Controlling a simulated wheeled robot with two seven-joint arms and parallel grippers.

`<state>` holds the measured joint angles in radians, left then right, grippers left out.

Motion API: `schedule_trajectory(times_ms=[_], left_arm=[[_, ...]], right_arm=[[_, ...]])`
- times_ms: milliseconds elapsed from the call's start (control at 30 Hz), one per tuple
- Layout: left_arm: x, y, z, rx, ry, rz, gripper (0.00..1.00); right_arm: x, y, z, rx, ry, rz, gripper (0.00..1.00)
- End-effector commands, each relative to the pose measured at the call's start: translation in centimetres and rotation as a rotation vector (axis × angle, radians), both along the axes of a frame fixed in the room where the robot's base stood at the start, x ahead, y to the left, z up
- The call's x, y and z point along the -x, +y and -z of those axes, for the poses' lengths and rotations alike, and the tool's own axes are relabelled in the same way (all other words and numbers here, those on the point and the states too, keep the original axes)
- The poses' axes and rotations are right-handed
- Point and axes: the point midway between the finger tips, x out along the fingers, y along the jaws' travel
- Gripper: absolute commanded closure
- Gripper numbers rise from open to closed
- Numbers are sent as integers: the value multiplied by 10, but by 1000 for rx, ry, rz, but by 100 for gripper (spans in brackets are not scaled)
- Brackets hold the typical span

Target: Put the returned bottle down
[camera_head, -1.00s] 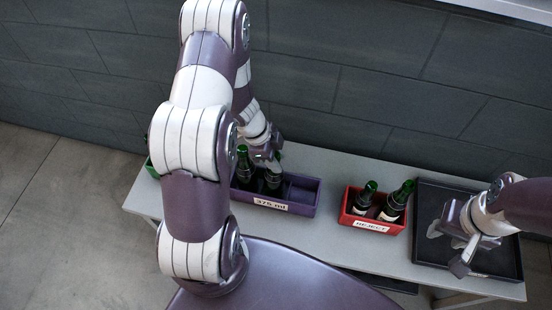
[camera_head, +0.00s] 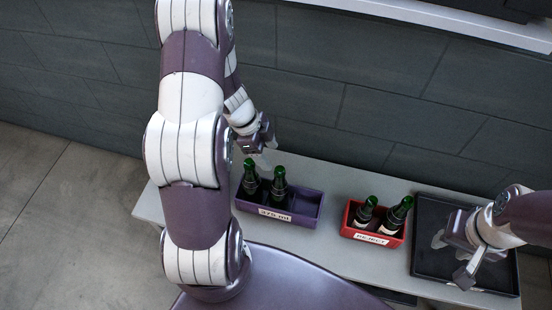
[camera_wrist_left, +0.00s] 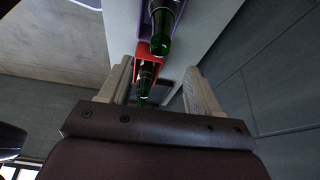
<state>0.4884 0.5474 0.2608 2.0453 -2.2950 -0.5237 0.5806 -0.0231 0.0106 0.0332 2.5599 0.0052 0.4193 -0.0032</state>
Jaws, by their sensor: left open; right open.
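Two green bottles stand in the purple bin (camera_head: 305,207) labelled 375 ml: a left bottle (camera_head: 250,178) and a right bottle (camera_head: 279,188). Which one is the returned bottle I cannot tell. My left gripper (camera_head: 264,158) is open and empty, above and behind the purple bin, apart from the bottles. In the left wrist view its two fingers (camera_wrist_left: 160,85) are spread, with a green bottle (camera_wrist_left: 162,25) showing beyond them. My right gripper (camera_head: 450,258) is open over the black tray (camera_head: 426,210) at the right.
A red bin (camera_head: 349,228) labelled REJECT holds two green bottles, one (camera_head: 367,212) upright and one (camera_head: 397,215) leaning. It also shows in the left wrist view (camera_wrist_left: 148,50). The grey table (camera_head: 330,178) is bare between the bins. A dark wall (camera_head: 380,110) rises behind it.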

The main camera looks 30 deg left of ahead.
Motion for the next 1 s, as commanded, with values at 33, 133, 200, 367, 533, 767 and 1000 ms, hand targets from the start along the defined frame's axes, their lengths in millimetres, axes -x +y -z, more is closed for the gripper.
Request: schedule_trajectory(times_ms=[33, 133, 200, 367, 533, 767, 1000], left_arm=[[1, 2, -9, 1, -1, 0, 37], [-1, 5, -17, -4, -9, -11, 37], [-14, 2, -26, -24, -54, -68, 37], [-56, -5, -73, -151, -223, -437, 37], [-14, -19, -111, -249, -141, -914, 37], [69, -75, -121, -194, 174, -1212, 37], [81, -87, -122, -171, 240, -1250, 37]], right_arm=[[0, 0, -5, 0, 0, 0, 57], [0, 0, -6, 0, 0, 0, 57], [0, 0, -6, 0, 0, 0, 57], [0, 0, -5, 0, 1, 0, 57], [0, 0, -5, 0, 0, 0, 57], [0, 0, -5, 0, 0, 0, 57], [0, 0, -5, 0, 0, 0, 57]])
